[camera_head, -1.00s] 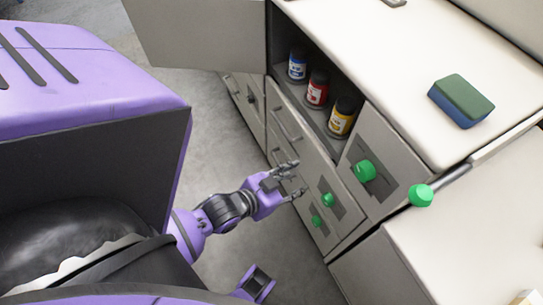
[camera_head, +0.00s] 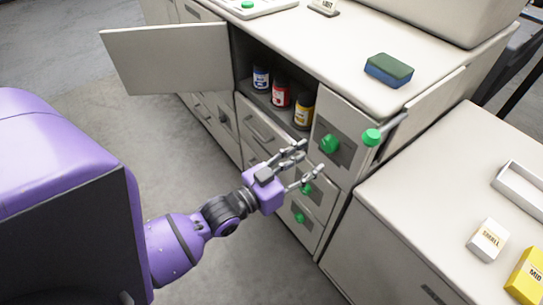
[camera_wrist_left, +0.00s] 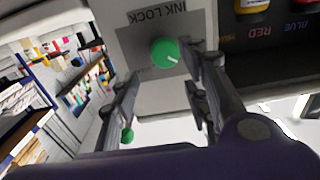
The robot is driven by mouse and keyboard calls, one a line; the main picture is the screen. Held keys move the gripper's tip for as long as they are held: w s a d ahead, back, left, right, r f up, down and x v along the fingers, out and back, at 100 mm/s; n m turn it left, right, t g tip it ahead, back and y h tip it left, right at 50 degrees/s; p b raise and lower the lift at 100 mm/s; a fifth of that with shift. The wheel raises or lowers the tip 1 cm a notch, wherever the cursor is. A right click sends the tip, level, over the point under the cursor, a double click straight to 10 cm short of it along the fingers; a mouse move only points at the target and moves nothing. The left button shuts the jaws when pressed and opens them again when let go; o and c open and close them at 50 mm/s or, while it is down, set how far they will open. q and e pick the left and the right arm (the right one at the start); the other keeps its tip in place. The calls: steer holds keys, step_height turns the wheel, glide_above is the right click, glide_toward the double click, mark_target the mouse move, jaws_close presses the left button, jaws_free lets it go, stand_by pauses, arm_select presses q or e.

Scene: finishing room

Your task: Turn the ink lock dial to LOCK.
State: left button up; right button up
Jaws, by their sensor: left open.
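The ink lock dial (camera_head: 329,144) is a round green knob on a grey plate on the cabinet's front, right of the open ink compartment. In the left wrist view the dial (camera_wrist_left: 163,52) sits below an upside-down INK LOCK label (camera_wrist_left: 157,17), with a short white mark at its lower right. The LOCK position cannot be read. My left gripper (camera_head: 310,164) is open and empty, just in front of the dial and apart from it. In the left wrist view its fingers (camera_wrist_left: 158,78) spread to either side of the dial. My right gripper is not in view.
Green knobs (camera_head: 306,188) (camera_head: 299,217) sit on the fronts below; another (camera_head: 372,137) ends a bar at right. Ink bottles (camera_head: 280,95) stand in the compartment, its door (camera_head: 168,58) swung open left. A sponge (camera_head: 389,70) lies on top. Boxes (camera_head: 488,240) stand on the right counter.

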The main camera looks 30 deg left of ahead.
mark_target(328, 148)
arm_select(q)
steer(key=shift+p+x, duration=0.3)
steer(key=shift+x, duration=3.1)
